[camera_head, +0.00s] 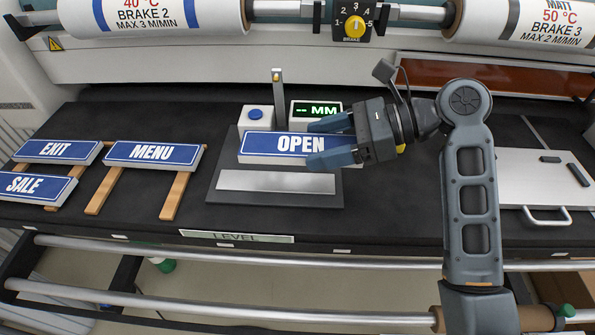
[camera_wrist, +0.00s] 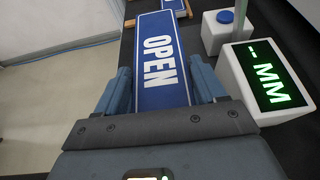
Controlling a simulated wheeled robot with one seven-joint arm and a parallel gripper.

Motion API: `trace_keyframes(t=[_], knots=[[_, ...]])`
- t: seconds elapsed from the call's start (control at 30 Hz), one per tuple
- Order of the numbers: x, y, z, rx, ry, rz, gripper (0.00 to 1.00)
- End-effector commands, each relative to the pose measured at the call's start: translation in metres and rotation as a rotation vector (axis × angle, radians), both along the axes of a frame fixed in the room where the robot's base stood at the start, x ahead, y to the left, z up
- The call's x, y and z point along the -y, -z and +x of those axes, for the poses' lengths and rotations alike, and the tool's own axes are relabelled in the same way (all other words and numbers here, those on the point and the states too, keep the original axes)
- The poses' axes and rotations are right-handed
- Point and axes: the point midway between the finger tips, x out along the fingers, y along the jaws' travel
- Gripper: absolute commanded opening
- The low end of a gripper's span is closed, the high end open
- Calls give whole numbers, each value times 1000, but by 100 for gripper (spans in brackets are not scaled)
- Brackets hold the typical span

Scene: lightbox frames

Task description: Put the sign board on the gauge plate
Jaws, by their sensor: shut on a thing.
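The blue sign board reading OPEN (camera_head: 275,146) is in my gripper (camera_head: 330,145), which is shut on its right end. In the wrist view the same board (camera_wrist: 158,70) runs away from me between the two fingers (camera_wrist: 163,88). The gauge plate (camera_head: 275,181) is a grey plate with a bright metal strip, below the board in the head view. The board overlaps the plate's back part in the picture; I cannot tell whether it touches it. Behind stand a white block with a blue button (camera_head: 256,116) and a display reading "-- MM" (camera_head: 317,110), also in the wrist view (camera_wrist: 265,78).
At left, the EXIT (camera_head: 58,151), MENU (camera_head: 153,154) and SALE (camera_head: 36,187) boards lie on wooden strips. A thin upright post (camera_head: 277,88) stands behind the plate. A light panel with a handle (camera_head: 545,180) is at right. Rollers run along the back.

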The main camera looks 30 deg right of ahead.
Motion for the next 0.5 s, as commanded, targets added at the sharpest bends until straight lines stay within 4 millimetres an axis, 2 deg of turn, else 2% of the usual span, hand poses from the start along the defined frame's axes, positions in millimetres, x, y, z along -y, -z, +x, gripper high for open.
trace_keyframes(t=[0.1, 0.2, 0.37, 0.5], knots=[[-22, 15, 10, -1, -3, 1, 36], [-33, 22, 16, -1, -3, 1, 36], [-40, 28, 21, 0, 0, 0, 36], [-41, 40, 21, -2, 2, 1, 36]])
